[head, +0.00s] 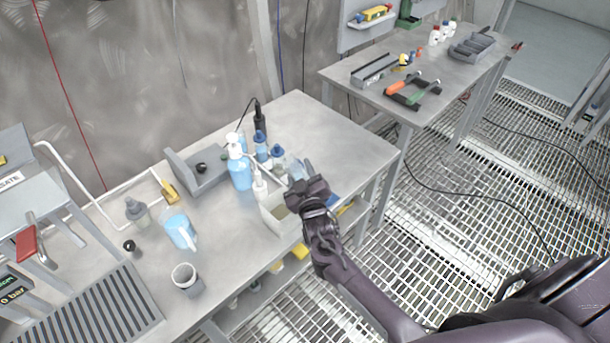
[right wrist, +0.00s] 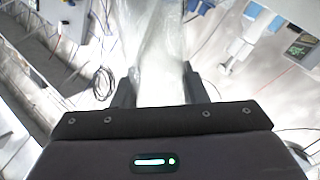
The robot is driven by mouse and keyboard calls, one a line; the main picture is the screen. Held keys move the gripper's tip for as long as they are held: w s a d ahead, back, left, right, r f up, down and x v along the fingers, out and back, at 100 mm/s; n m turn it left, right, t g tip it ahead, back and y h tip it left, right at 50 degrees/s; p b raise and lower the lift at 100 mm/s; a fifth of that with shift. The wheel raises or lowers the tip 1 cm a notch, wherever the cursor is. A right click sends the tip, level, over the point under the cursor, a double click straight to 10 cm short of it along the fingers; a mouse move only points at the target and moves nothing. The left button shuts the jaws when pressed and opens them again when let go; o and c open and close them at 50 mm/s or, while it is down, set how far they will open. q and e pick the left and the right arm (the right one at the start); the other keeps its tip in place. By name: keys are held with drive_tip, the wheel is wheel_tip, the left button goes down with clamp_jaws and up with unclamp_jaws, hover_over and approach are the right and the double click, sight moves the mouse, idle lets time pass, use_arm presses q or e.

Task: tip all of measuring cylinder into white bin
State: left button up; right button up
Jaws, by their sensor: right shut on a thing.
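The white bin (head: 272,218) stands at the front edge of the near bench, partly hidden by my right gripper. My right gripper (head: 306,190) is over the bin's right side. In the right wrist view my right gripper (right wrist: 160,92) is shut on a clear, see-through vessel, the measuring cylinder (right wrist: 161,45), which runs up between the fingers. In the head view the cylinder is hard to make out behind the gripper, so its tilt and contents cannot be told. My left gripper is not in view.
Close behind the bin stand a blue pump bottle (head: 239,170), a small white bottle (head: 259,186) and blue-capped bottles (head: 278,155). The bench's back right (head: 315,125) is clear.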

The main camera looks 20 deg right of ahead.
sight(285, 156)
drive_tip(key=shift+w+a+r+m, duration=0.1)
drive_tip(key=shift+a+r+m, duration=0.45)
drive_tip(key=shift+r+m, duration=0.2)
drive_tip(key=shift+a+r+m+p, duration=0.25)
drive_tip(key=shift+a+m+p, duration=0.1)
drive_tip(key=shift+m, duration=0.1)
drive_tip(key=shift+c, duration=1)
drive_tip(key=shift+w+a+r+m+p, duration=0.15)
drive_tip(key=shift+a+r+m, duration=0.2)
drive_tip(key=shift+m, duration=0.25)
drive_tip(key=shift+a+r+m+p, duration=0.15)
drive_tip(key=shift+a+r+m, duration=0.15)
drive_tip(key=shift+m, duration=0.3)
clamp_jaws()
drive_tip(key=shift+a+r, duration=0.25)
drive_tip(key=shift+r, duration=0.05)
drive_tip(key=shift+a+r+m, duration=0.1)
drive_tip(key=shift+a+m, duration=0.2)
drive_tip(key=shift+m, duration=0.1)
drive_tip(key=shift+d, duration=0.35)
drive_tip(key=shift+r+p, duration=1.45)
drive_tip(key=shift+r, duration=0.05)
